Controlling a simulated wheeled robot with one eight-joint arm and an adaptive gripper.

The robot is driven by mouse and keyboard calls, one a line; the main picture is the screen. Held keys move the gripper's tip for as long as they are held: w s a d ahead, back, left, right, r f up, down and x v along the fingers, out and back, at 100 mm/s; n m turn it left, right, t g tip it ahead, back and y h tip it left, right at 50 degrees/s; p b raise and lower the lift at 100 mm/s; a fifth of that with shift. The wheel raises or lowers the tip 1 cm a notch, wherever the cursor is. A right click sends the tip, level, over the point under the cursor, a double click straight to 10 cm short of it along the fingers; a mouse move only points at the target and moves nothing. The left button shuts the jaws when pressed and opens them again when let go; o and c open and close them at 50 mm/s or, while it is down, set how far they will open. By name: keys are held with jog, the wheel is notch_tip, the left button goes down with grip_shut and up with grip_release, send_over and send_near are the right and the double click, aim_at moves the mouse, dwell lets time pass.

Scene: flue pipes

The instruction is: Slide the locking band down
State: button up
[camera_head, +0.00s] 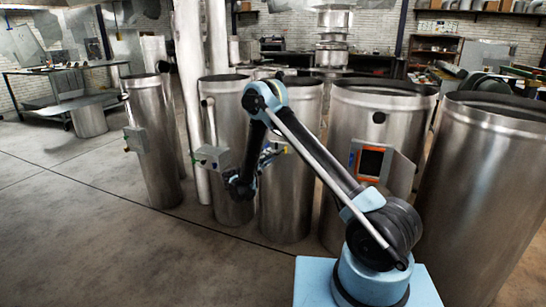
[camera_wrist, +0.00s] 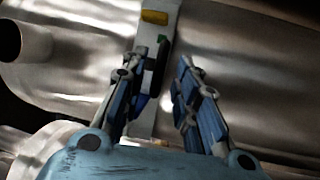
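Several tall steel flue pipes stand in a row, and my arm reaches to the pipe (camera_head: 288,205) near the middle. My gripper (camera_head: 268,155) is beside its surface, small and partly hidden by my arm. In the wrist view my gripper (camera_wrist: 158,62) has its two blue-grey fingers apart, with a gap between them. A pale grey strip (camera_wrist: 152,42) with a yellow piece (camera_wrist: 155,17) and a small green piece (camera_wrist: 162,38) lies beyond the fingertips against shiny metal. The left finger overlaps its dark part, and contact cannot be told. I cannot clearly identify the locking band.
A dark open stub pipe (camera_wrist: 22,40) is at the wrist view's left. An open box (camera_head: 372,161) with an orange edge and a swung-out door (camera_head: 401,175) is on the pipe to the right. Clear floor (camera_head: 90,235) lies at the left.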

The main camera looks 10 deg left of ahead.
aim_at(274, 146)
jog(key=shift+x, duration=1.4)
